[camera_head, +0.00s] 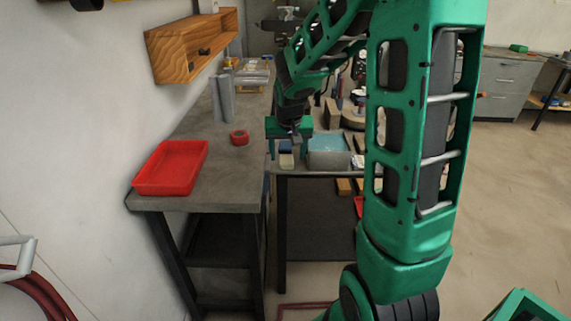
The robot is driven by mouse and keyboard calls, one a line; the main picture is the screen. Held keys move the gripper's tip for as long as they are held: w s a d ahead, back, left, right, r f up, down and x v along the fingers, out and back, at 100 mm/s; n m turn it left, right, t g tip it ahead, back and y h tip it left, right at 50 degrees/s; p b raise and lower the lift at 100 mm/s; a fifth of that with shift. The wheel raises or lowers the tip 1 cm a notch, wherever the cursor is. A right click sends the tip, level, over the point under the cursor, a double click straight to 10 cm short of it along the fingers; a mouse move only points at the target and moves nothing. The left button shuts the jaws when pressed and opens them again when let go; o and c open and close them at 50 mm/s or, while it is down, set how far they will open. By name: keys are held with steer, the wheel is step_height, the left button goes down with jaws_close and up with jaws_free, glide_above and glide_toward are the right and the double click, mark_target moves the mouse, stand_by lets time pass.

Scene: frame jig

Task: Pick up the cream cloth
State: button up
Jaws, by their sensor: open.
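My gripper (288,151) points down over the near left part of the second table, with its two green fingers apart. A small cream patch (286,161), which looks like the cream cloth, shows low between the fingers. It appears to lie at the table's near edge, below or between the fingertips. I cannot tell whether the fingers touch it. My green arm covers much of the right side of this table.
The left grey table (190,200) holds a red tray (170,168), a red tape roll (239,137) and grey upright pieces (222,98). A grey-blue box (328,150) stands close right of my gripper. A wooden wall shelf (190,47) hangs at the left.

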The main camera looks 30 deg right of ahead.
mark_target(287, 164)
steer(key=shift+x, duration=2.7)
steer(key=c, duration=1.1)
